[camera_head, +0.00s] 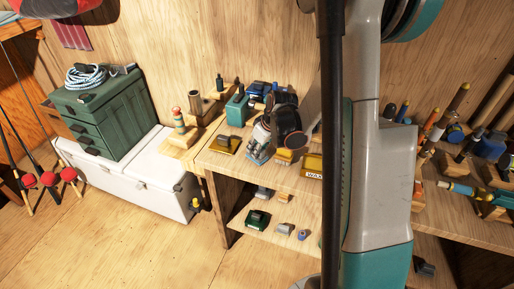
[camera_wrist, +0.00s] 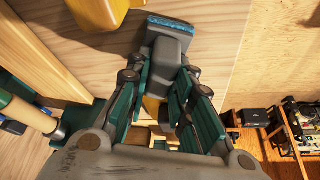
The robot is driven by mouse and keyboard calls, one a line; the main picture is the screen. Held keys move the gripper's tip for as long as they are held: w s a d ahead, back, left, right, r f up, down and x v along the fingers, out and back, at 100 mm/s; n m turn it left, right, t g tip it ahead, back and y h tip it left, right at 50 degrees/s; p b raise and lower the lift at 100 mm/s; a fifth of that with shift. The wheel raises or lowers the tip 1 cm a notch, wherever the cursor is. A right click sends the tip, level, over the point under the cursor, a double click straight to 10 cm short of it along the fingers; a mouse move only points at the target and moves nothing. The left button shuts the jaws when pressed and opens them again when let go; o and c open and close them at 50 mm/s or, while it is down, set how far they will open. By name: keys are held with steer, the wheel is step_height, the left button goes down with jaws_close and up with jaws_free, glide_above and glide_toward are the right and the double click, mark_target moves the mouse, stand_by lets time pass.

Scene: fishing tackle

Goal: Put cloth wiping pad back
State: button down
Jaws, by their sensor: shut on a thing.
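My gripper (camera_wrist: 158,76) is shut on a grey block with a blue fuzzy strip along its far edge, which looks like the cloth wiping pad (camera_wrist: 168,42). The teal fingers press on both sides of its narrower grey part. In the head view my gripper (camera_head: 259,149) is low over the left part of the wooden bench top (camera_head: 233,163). The pad is small and hard to make out there. I cannot tell whether it touches the wood.
A yellow tray with a dark item (camera_head: 224,144) lies left of my gripper. A small yellow item (camera_head: 285,156) and a yellow wax box (camera_head: 313,166) are to its right. Bottles and a teal container (camera_head: 236,108) stand behind. A lower shelf (camera_head: 270,213) holds small items.

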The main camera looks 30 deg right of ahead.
steer(key=c, duration=1.4)
jaws_free()
steer(key=shift+f, duration=0.1)
steer(key=p+v, duration=0.4)
steer(key=v, duration=0.8)
steer(key=shift+s, duration=0.1)
